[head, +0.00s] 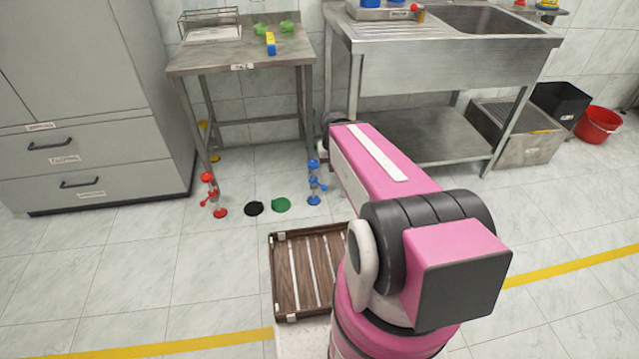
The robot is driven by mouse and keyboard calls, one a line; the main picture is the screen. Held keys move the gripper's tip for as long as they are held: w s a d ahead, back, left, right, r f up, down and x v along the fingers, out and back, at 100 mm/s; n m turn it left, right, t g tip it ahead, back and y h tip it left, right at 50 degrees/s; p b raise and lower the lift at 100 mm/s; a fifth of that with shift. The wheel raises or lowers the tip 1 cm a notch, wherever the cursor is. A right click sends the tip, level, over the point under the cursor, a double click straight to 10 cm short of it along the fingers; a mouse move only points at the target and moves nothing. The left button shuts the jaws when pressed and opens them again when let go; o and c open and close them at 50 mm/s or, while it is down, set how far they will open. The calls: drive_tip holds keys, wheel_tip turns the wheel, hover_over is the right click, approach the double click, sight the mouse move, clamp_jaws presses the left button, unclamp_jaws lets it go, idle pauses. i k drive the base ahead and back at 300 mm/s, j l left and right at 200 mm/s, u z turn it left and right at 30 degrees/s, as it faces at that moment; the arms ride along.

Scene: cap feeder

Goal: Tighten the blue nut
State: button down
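Blue parts (314,184) sit on the front right leg of the small steel table (240,57), close to the floor. They look like a blue collar at the top, a winged piece in the middle and a round blue foot on the tiles. Which of them is the nut is too small to tell. My pink arm reaches forward just to the right of this leg, and its far end is near the leg's height in the picture. My gripper is not visible; the arm hides whatever lies beyond it.
Similar red parts (212,194) are on the front left leg, with yellow ones behind. Black (254,208) and green (281,205) discs lie on the floor between. A steel sink (440,57) stands right, grey cabinets (85,95) left. A slatted wooden tray (274,285) is near me.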

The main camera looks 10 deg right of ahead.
sight(325, 188)
drive_tip(key=i+j, duration=0.15)
drive_tip(key=j, duration=0.15)
drive_tip(key=i+j, duration=0.15)
drive_tip(key=j, duration=0.2)
drive_tip(key=i+j+z, duration=0.1)
drive_tip(key=j, duration=0.2)
drive_tip(key=i+j, duration=0.2)
drive_tip(key=j, duration=0.55)
